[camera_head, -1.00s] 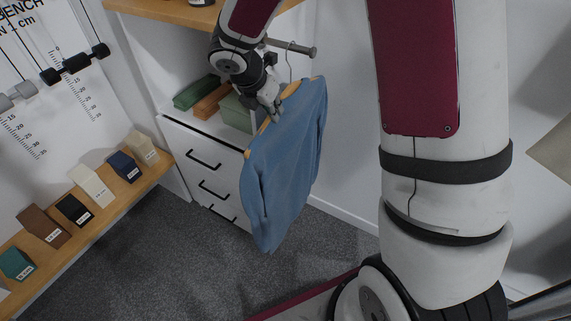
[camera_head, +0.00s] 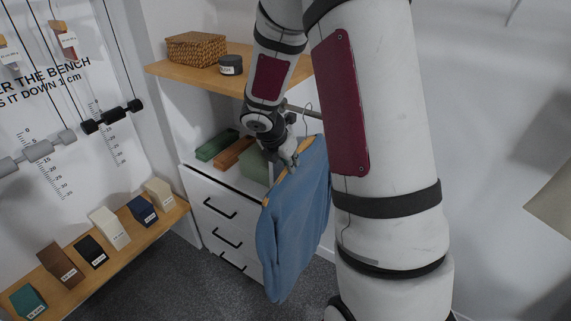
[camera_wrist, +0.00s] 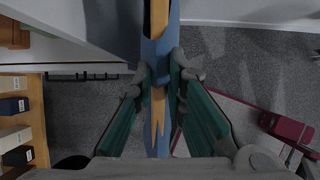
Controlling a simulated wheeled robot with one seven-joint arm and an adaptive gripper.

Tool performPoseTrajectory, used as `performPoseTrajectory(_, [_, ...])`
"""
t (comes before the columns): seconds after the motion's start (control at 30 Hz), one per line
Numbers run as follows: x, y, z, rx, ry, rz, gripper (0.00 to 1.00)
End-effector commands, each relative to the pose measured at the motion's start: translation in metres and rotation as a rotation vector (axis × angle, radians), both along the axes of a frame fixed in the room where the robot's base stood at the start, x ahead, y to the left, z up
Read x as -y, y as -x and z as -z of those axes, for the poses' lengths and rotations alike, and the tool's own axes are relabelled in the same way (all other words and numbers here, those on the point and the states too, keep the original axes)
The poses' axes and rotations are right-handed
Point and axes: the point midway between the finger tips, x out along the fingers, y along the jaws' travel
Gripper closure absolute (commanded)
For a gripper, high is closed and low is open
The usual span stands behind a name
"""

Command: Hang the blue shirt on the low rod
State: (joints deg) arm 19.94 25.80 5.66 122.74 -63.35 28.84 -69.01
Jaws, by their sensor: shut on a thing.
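The blue shirt (camera_head: 292,232) hangs tilted on a wooden hanger (camera_head: 305,143) with a thin metal hook (camera_head: 309,108). My gripper (camera_head: 292,163) is shut on the hanger and shirt near the shoulders. In the wrist view both fingers (camera_wrist: 160,80) press on either side of the blue cloth (camera_wrist: 148,48) and the wooden bar (camera_wrist: 159,18). The low rod (camera_head: 301,111) is a short dark bar below the shelf, partly hidden by my arm. The hook appears close to the rod; I cannot tell whether it is over it or touching.
A wooden shelf (camera_head: 222,75) with a wicker basket (camera_head: 196,49) and a dark jar (camera_head: 231,65) is above. Folded green and brown items (camera_head: 232,153) lie on the white drawer unit (camera_head: 200,190). A bench (camera_head: 130,235) with several blocks is at left. Grey carpet (camera_head: 220,285) is open.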

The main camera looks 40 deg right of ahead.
Motion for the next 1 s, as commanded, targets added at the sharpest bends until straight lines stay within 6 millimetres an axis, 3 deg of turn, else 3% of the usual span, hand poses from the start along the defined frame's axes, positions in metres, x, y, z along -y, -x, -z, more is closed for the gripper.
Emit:
performPoseTrajectory(0.23, [-0.005,0.003,-0.019,0.002,0.001,-0.002,1.0])
performPoseTrajectory(1.0, [-0.054,0.018,-0.035,0.001,0.001,-0.001,1.0])
